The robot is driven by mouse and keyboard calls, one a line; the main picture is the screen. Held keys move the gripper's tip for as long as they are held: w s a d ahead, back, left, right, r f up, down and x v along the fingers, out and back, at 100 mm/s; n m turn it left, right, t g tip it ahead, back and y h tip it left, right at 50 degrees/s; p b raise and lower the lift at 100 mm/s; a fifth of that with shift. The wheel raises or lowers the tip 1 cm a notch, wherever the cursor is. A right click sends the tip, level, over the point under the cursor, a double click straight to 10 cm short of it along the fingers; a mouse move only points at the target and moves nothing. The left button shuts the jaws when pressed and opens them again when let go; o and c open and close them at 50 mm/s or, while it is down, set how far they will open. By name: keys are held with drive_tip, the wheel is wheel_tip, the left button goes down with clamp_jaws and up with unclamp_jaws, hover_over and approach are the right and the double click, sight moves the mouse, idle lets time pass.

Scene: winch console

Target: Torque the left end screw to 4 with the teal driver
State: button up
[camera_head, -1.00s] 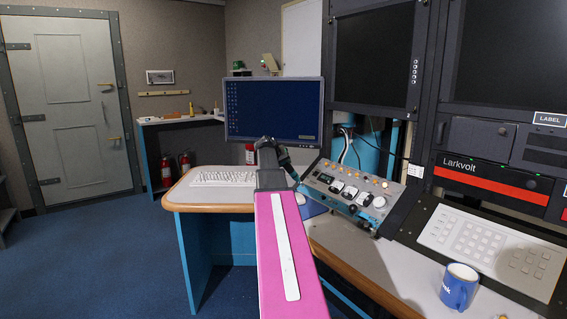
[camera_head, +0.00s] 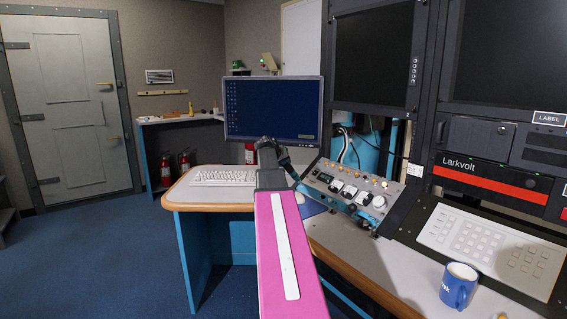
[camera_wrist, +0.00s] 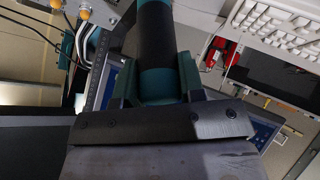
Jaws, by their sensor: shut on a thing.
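My gripper (camera_wrist: 158,92) is shut on the teal driver (camera_wrist: 156,45), whose teal and black handle runs up out of the top of the wrist view. The driver's tip is out of that view. In the head view my pink arm reaches forward, and its dark wrist is just left of the sloped winch console panel (camera_head: 325,196). The gripper and driver are hard to make out there. The panel carries switches, small orange-topped parts and a round dial (camera_head: 379,202). I cannot pick out the left end screw or read any torque value.
A monitor (camera_head: 273,109) stands behind the wrist, and a white keyboard (camera_head: 222,177) lies on the desk to the left. A blue mug (camera_head: 458,286) and a keypad panel (camera_head: 490,240) are at the right. Dark racks rise behind the console. Open blue floor is at left.

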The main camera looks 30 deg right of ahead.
drive_tip(key=shift+d+f, duration=0.5)
drive_tip(key=shift+f, duration=0.15)
idle(2.4)
drive_tip(key=shift+r, duration=0.1)
drive_tip(key=a+r, duration=0.4)
drive_tip(key=r, duration=0.1)
drive_tip(key=shift+r, duration=0.2)
idle(1.0)
drive_tip(key=shift+s+a, duration=0.1)
drive_tip(key=shift+a, duration=0.05)
